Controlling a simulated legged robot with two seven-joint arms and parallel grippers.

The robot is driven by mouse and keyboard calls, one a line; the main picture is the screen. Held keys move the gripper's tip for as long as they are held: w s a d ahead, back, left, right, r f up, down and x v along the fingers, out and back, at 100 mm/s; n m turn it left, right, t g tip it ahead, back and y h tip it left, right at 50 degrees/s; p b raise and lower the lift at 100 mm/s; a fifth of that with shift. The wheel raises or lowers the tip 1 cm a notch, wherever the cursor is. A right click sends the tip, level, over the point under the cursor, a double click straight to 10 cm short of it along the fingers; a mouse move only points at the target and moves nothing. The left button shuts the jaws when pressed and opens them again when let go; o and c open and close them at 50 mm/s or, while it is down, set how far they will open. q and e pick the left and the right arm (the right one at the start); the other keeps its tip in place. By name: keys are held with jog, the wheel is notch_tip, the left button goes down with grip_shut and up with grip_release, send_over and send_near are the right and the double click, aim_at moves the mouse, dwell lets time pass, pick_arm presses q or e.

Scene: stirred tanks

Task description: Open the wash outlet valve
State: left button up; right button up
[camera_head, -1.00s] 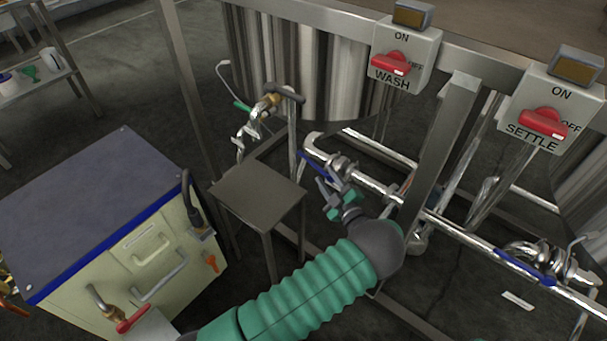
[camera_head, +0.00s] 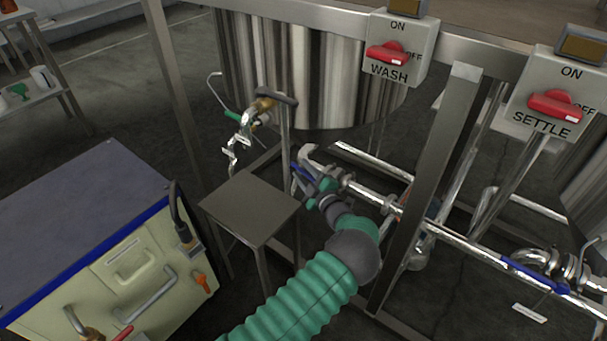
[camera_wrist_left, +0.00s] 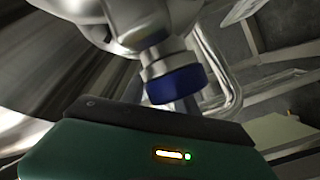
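The wash outlet valve has a blue lever handle (camera_head: 304,174) on the steel pipe below the wash tank (camera_head: 300,70). My left gripper (camera_head: 316,190) is right at this handle in the head view and covers part of it. In the left wrist view, a blue part of the valve (camera_wrist_left: 176,85) on a steel stem stands just beyond the dark edge of my gripper. I cannot tell whether the fingers touch the handle or how far apart they are. My right gripper is not in view.
A small steel stand (camera_head: 250,208) is left of my left forearm. A steel post (camera_head: 435,170) rises to its right. Red switches sit on the WASH box (camera_head: 393,48) and SETTLE box (camera_head: 553,105). Another blue-handled valve (camera_head: 535,275) is at the right. A cream cabinet (camera_head: 120,265) is at lower left.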

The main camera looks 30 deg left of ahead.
pick_arm(q)
grip_shut()
jog(key=shift+s+f, duration=0.1)
dwell(1.2)
